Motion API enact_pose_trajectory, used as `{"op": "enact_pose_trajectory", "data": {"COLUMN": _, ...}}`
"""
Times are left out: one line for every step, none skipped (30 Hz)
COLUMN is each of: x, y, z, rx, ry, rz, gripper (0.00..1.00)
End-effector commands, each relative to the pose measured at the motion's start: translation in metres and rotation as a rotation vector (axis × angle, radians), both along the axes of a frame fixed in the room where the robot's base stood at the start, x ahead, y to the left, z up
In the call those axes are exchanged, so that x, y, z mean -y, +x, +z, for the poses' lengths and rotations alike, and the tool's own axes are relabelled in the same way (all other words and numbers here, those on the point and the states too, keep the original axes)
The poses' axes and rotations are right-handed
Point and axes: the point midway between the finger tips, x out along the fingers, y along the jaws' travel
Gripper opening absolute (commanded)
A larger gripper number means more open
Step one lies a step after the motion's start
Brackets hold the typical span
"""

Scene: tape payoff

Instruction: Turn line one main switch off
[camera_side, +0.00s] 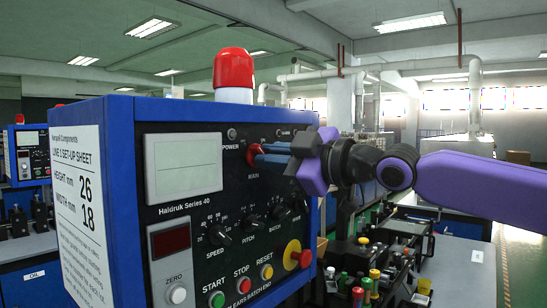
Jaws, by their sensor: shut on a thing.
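The control panel (220,150) is a blue-framed black box at the left, facing right. The main switch (253,150) shows as a red part at the upper right of the panel, above the label "MAIN". My gripper (270,153) reaches in from the right, with its fingers at the red switch. It is shut on the switch, and the fingers hide much of it. The switch's exact angle cannot be made out.
Below the switch are the speed, pitch and batch knobs (249,223), a red emergency button on yellow (297,254), and start, stop and reset buttons (241,284). A red beacon (234,68) stands on top. Machinery with coloured caps (375,274) lies at lower right.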

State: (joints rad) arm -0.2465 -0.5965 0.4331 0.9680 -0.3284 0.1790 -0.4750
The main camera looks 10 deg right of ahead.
Motion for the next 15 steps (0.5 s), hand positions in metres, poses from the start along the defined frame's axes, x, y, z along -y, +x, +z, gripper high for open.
{"op": "enact_pose_trajectory", "data": {"x": 0.0001, "y": 0.0004, "z": -0.0006, "rx": 0.003, "ry": -0.006, "rz": -0.001, "gripper": 0.0}}
{"op": "enact_pose_trajectory", "data": {"x": 0.0002, "y": 0.0003, "z": -0.0006, "rx": 0.003, "ry": -0.006, "rz": -0.001, "gripper": 0.0}}
{"op": "enact_pose_trajectory", "data": {"x": 0.0002, "y": 0.0003, "z": -0.0006, "rx": 0.003, "ry": -0.006, "rz": -0.001, "gripper": 0.0}}
{"op": "enact_pose_trajectory", "data": {"x": 0.0002, "y": 0.0003, "z": -0.0006, "rx": 0.003, "ry": -0.006, "rz": -0.001, "gripper": 0.0}}
{"op": "enact_pose_trajectory", "data": {"x": 0.0002, "y": 0.0003, "z": -0.0006, "rx": 0.003, "ry": -0.006, "rz": -0.001, "gripper": 0.0}}
{"op": "enact_pose_trajectory", "data": {"x": 0.0002, "y": 0.0003, "z": -0.0006, "rx": 0.003, "ry": -0.006, "rz": -0.001, "gripper": 0.0}}
{"op": "enact_pose_trajectory", "data": {"x": 0.0002, "y": 0.0003, "z": -0.0006, "rx": 0.003, "ry": -0.006, "rz": -0.001, "gripper": 0.0}}
{"op": "enact_pose_trajectory", "data": {"x": 0.0001, "y": 0.0003, "z": -0.0007, "rx": 0.003, "ry": -0.006, "rz": -0.001, "gripper": 0.0}}
{"op": "enact_pose_trajectory", "data": {"x": 0.0002, "y": 0.0003, "z": -0.0006, "rx": 0.003, "ry": -0.005, "rz": -0.001, "gripper": 0.22}}
{"op": "enact_pose_trajectory", "data": {"x": 0.0002, "y": 0.0003, "z": -0.0006, "rx": 0.003, "ry": -0.005, "rz": -0.001, "gripper": 0.32}}
{"op": "enact_pose_trajectory", "data": {"x": 0.0001, "y": 0.0003, "z": -0.0006, "rx": 0.003, "ry": -0.005, "rz": -0.001, "gripper": 0.38}}
{"op": "enact_pose_trajectory", "data": {"x": 0.0001, "y": 0.0003, "z": -0.0006, "rx": 0.003, "ry": -0.005, "rz": -0.001, "gripper": 0.38}}
{"op": "enact_pose_trajectory", "data": {"x": 0.0001, "y": 0.0003, "z": -0.0006, "rx": 0.003, "ry": -0.004, "rz": -0.001, "gripper": 0.38}}
{"op": "enact_pose_trajectory", "data": {"x": 0.0001, "y": 0.0002, "z": -0.0005, "rx": 0.002, "ry": -0.003, "rz": -0.001, "gripper": 0.38}}
{"op": "enact_pose_trajectory", "data": {"x": 0.0, "y": 0.0002, "z": -0.0004, "rx": 0.002, "ry": -0.003, "rz": -0.001, "gripper": 0.38}}
